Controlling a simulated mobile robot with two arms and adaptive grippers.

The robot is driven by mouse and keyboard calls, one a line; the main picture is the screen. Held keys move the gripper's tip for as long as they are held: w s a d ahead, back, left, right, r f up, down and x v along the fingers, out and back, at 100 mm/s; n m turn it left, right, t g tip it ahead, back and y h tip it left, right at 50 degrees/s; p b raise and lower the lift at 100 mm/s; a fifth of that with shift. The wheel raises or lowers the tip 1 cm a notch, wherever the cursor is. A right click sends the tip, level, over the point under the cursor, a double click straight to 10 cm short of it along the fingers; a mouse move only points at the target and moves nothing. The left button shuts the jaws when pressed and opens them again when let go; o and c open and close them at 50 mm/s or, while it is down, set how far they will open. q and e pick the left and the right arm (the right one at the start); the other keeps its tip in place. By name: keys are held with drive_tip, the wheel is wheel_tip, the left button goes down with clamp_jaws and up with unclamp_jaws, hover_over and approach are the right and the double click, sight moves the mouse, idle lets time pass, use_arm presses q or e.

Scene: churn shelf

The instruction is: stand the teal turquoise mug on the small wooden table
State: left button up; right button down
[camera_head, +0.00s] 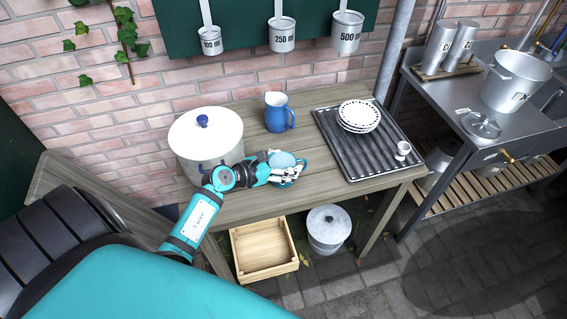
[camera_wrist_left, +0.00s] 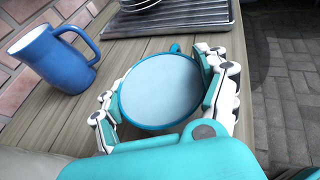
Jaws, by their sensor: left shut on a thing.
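The teal turquoise mug (camera_head: 281,159) is in my left gripper (camera_head: 284,174), above the front part of a wooden table (camera_head: 240,205). In the left wrist view the mug (camera_wrist_left: 160,92) shows as a pale disc with a teal rim, its handle on the far side. The fingers of my left gripper (camera_wrist_left: 165,105) are closed around its sides. I cannot tell whether the mug touches the table top. My right gripper is not in view.
A blue mug (camera_head: 279,112) stands behind the gripper, a white lidded pot (camera_head: 206,140) to its left. A ribbed dark tray (camera_head: 365,150) with stacked plates (camera_head: 358,114) and a small white cup (camera_head: 403,149) lies to the right. Bare wood lies between mug and tray.

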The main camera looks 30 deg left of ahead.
use_arm(q)
drive_tip(key=shift+w+f, duration=0.1)
drive_tip(key=shift+f, duration=0.05)
drive_tip(key=shift+f, duration=0.2)
drive_tip(key=o, duration=1.6)
drive_tip(key=shift+r, duration=0.1)
drive_tip(key=shift+s+r, duration=0.1)
drive_tip(key=shift+s, duration=0.1)
drive_tip(key=b+v, duration=0.1)
drive_tip(key=v, duration=1)
drive_tip(key=shift+s+r+b, duration=0.2)
drive_tip(key=shift+s+b, duration=0.1)
drive_tip(key=shift+s, duration=0.05)
